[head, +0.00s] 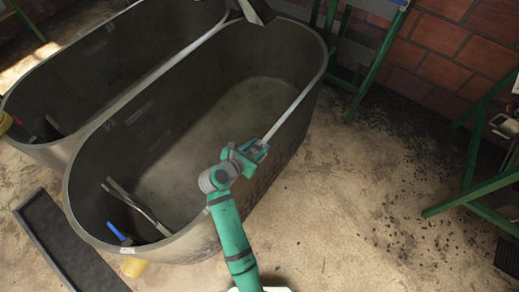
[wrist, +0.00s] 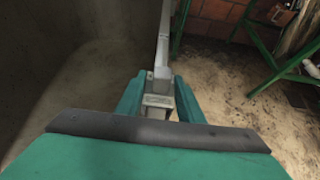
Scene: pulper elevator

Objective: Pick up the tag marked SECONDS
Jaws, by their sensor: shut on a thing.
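My gripper (head: 258,150) is at the right-hand rim of the nearer tub. In the wrist view its two green fingers (wrist: 158,100) are closed on a small pale tag (wrist: 158,100) with a grey part below it. The tag sits in line with the tub's rim; I cannot tell whether it still touches the rim. Its lettering is too small to read, so the word SECONDS cannot be confirmed. The tag is hidden by my gripper in the head view. Another small white label (head: 127,251) is on the front rim of the nearer tub.
The nearer grey tub (head: 90,165) has a long-handled tool (head: 138,207) and a blue-handled tool (head: 117,231) at its front end. A second tub (head: 45,88) stands behind. A dark trough (head: 62,245) lies at left. Green stands (head: 472,150) are at right; the floor between is open.

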